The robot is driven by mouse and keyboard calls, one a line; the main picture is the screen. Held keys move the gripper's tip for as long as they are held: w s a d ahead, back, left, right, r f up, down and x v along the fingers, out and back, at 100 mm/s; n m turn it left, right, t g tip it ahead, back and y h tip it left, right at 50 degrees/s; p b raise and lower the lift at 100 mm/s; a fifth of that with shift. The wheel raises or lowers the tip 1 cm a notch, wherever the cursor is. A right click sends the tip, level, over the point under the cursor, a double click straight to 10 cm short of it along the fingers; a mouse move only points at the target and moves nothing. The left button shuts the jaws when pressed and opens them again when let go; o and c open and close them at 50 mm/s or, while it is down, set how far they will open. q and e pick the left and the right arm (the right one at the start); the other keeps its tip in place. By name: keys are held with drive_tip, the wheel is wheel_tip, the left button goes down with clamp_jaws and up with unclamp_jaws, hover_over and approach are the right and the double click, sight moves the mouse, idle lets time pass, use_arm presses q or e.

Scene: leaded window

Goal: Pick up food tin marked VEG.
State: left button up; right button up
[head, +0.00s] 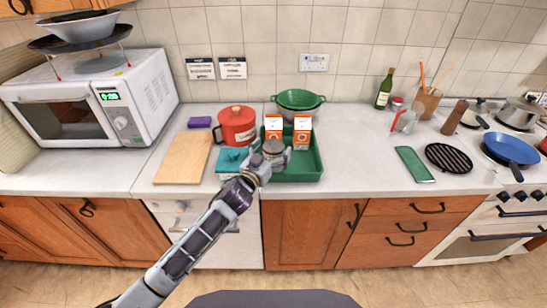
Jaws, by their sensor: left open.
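A small tin (273,148) with a grey top stands at the left front of a green tray (306,172) on the counter. No VEG marking can be read on it at this size. My left gripper (271,158) is open at the tin's near side, its fingers spread to either side of it. I cannot tell whether they touch it. The gripper hides the tin's lower part. My right gripper is not in view.
Two orange cartons (302,131) stand behind the tin in the tray. A red pot (237,126), a teal box (231,160) and a wooden board (184,158) lie to the left.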

use_arm(q)
drive_tip(key=shift+w+d, duration=0.25)
drive_tip(key=shift+w, duration=0.25)
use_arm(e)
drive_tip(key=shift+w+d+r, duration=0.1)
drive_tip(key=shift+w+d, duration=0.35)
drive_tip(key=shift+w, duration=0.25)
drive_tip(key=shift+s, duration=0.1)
